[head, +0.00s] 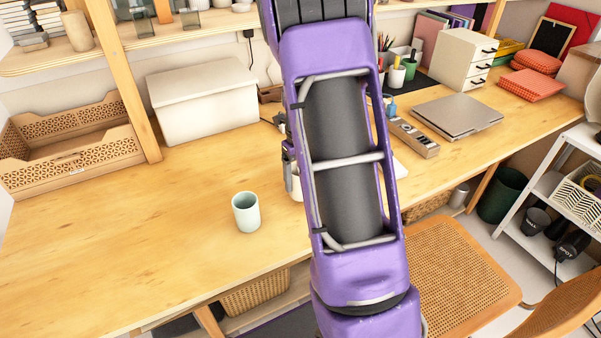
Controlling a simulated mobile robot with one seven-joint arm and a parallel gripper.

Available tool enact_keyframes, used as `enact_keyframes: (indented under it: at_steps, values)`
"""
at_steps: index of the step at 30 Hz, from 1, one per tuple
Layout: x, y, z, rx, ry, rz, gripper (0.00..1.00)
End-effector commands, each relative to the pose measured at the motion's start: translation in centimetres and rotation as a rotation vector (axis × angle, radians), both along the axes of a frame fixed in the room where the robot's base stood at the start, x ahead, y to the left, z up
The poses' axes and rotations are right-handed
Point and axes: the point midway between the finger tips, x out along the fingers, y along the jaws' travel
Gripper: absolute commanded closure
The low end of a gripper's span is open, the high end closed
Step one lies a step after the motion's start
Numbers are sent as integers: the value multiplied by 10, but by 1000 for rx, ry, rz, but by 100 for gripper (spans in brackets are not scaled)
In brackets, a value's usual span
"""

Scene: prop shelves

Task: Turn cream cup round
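A cream cup (296,186) stands on the wooden table, mostly hidden behind my purple arm; only a sliver of its left side shows. A small part of my wrist or gripper (288,160) shows at the arm's left edge, just above the cup in the picture. The fingertips are hidden behind the arm, so I cannot tell whether they touch the cup or how far apart they are. A pale mint cup (246,213) stands upright to the left, apart from the cream cup.
A white lidded box (203,103) and a wooden crate (70,150) stand at the back left. The table's left front is clear. A cane chair (455,280) stands in front.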

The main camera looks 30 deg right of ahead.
Motion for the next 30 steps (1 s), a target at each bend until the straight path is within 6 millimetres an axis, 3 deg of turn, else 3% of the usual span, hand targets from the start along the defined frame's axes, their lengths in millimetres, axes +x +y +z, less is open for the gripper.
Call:
enact_keyframes:
  at_steps: [13,18,30]
  values:
    - [0,0,3,-1,2,-392,90]
    - [0,0,-12,0,0,-382,90]
    - [0,0,-16,1,-1,-380,90]
